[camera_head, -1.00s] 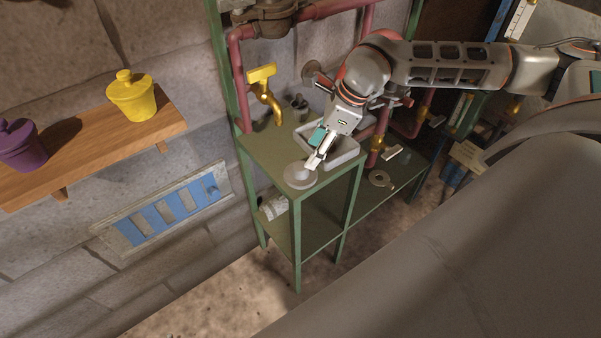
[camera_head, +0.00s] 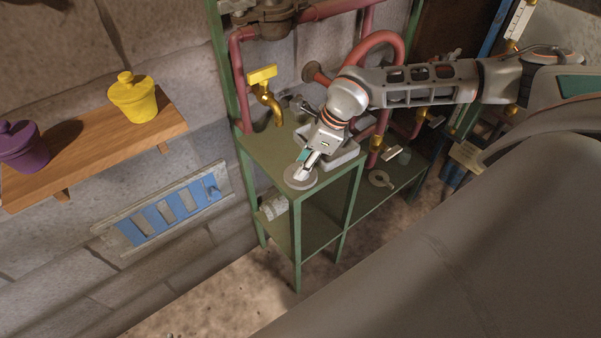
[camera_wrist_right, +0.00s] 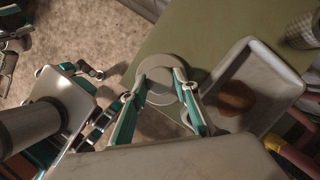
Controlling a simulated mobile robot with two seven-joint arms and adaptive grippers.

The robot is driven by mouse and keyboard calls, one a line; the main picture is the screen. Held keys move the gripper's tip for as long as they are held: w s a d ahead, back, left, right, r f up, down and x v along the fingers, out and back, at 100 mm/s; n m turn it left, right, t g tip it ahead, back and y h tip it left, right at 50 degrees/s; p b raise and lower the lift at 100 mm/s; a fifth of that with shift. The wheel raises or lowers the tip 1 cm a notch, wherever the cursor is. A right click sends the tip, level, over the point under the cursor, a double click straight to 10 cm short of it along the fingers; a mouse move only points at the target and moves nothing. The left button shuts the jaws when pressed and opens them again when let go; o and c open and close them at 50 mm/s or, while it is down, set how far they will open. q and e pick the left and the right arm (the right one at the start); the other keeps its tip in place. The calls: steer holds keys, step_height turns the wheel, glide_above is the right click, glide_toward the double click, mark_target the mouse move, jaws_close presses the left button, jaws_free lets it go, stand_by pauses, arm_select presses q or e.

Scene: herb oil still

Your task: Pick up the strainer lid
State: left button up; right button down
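A round grey disc with a raised middle, which looks like the strainer lid (camera_head: 290,184), lies flat at the near corner of the green stand's top. In the wrist view the lid (camera_wrist_right: 152,67) lies between the teal and grey fingers. My right gripper (camera_head: 302,173) is directly above it, pointing down. The right gripper (camera_wrist_right: 157,92) is open, its fingers spread on either side of the raised middle; I cannot tell whether they touch it. My left gripper is outside the head view; parts at the wrist view's upper left edge may be it, but are cut off.
A grey tray (camera_head: 347,158) with a round brown thing (camera_wrist_right: 238,97) stands close beside the lid. A perforated metal cup (camera_wrist_right: 303,30) is behind. A yellow tap (camera_head: 265,97) and red pipes (camera_head: 237,75) rise at the back. A wooden shelf (camera_head: 100,158) holds yellow and purple pots.

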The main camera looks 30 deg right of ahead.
steer(key=shift+r, duration=0.1)
steer(key=shift+w+r, duration=0.1)
steer(key=shift+r, duration=0.4)
step_height(320, 180, up, 13)
steer(key=p, duration=0.2)
steer(key=shift+r+p, duration=0.2)
steer(key=shift+p, duration=0.15)
stand_by(0.5)
